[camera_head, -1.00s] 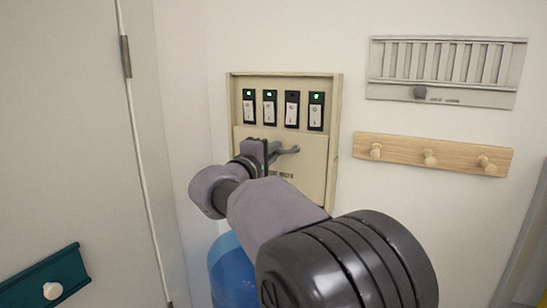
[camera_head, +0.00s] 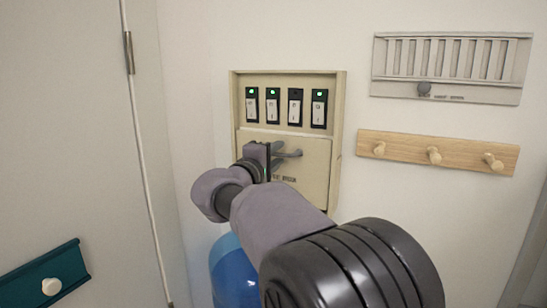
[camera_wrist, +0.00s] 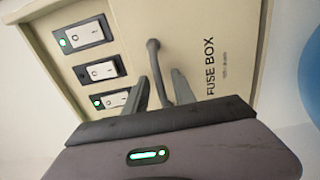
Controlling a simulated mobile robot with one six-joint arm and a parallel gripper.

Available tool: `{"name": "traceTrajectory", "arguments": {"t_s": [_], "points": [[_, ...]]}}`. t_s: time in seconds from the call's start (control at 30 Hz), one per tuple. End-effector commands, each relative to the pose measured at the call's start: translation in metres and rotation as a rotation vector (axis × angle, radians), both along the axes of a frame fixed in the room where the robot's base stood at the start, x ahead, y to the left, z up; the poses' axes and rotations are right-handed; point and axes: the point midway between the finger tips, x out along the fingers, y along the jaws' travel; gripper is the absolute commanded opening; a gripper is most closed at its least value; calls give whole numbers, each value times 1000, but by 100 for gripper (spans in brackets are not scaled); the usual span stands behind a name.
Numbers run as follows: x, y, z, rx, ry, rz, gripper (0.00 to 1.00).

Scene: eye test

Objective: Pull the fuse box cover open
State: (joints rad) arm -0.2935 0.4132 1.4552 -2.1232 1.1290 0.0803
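The beige fuse box (camera_head: 341,135) is on the wall in the middle of the head view. Its cover (camera_head: 315,158) is the lower panel and looks flush with the box; my arm hides part of it. It carries a dark grey bar handle (camera_wrist: 153,58) and the words "FUSE BOX" in the wrist view. My gripper (camera_wrist: 159,76) is at the cover, its two grey fingers on either side of the handle. Small gaps show between handle and fingers, so it looks open. In the head view the gripper (camera_head: 283,152) partly hides the handle.
Several rocker switches (camera_head: 295,107) sit above the cover, most with green lights. A wooden peg rail (camera_head: 400,145) and a grey vent panel (camera_head: 450,92) are to the right. A blue rounded object (camera_head: 232,275) stands below. A door (camera_head: 60,130) is at the left.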

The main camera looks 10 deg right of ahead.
Motion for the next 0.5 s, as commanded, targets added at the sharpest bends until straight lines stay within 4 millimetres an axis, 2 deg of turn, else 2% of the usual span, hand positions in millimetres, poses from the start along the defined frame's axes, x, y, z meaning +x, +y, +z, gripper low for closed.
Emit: {"name": "traceTrajectory", "arguments": {"t_s": [0.17, 0.5], "points": [[-20, 16, -2, 0, -1, 3, 32], [-105, 78, -4, 1, -1, 5, 32]]}}
